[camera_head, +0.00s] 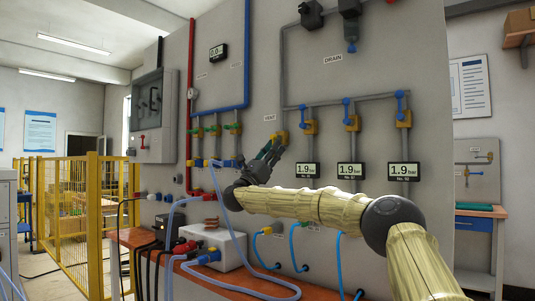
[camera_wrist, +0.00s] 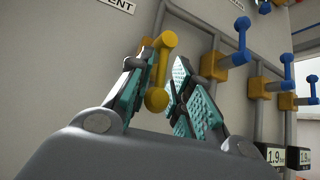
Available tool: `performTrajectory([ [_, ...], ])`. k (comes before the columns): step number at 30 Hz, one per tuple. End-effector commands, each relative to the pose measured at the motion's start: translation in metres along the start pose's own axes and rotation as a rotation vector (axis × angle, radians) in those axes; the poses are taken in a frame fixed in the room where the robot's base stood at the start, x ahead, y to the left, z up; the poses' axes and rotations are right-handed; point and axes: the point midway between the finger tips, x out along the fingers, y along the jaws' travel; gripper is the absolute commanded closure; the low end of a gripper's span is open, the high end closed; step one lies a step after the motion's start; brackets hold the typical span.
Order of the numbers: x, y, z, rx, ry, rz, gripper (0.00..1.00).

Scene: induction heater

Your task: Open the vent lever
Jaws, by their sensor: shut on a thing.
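The yellow vent lever (camera_wrist: 157,75) is in the wrist view, on a grey pipe just below the partly visible VENT label (camera_wrist: 115,4). It points down, with its rounded end low between the finger pads. My gripper (camera_wrist: 168,62) is shut on it, the left finger close against the lever and the right finger across from it. In the head view my gripper (camera_head: 271,146) reaches up to the wall panel below the VENT label (camera_head: 270,118); the fingers partly hide the lever (camera_head: 280,134) there.
Blue-handled valves on yellow bodies (camera_head: 309,127) stand right of the lever, under the DRAIN pipe, with pressure displays (camera_head: 350,171) below. Green-handled valves (camera_head: 214,130) are to the left. Hoses and a white box (camera_head: 212,247) occupy the orange bench (camera_head: 135,238) below.

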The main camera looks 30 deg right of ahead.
Motion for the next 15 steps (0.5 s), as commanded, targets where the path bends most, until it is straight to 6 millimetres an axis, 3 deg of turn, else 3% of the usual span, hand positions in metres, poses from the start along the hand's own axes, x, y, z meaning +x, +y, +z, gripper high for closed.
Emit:
performTrajectory([
  [8, -0.0026, 0.0020, 0.0004, 0.000, -0.001, 0.005, 1.00],
  [9, -0.0026, 0.0020, 0.0006, 0.000, -0.001, 0.005, 0.77],
  [10, -0.0025, 0.0020, 0.0007, 0.000, -0.001, 0.005, 0.72],
  [15, -0.0007, 0.0006, 0.0003, 0.000, -0.001, 0.002, 0.70],
])
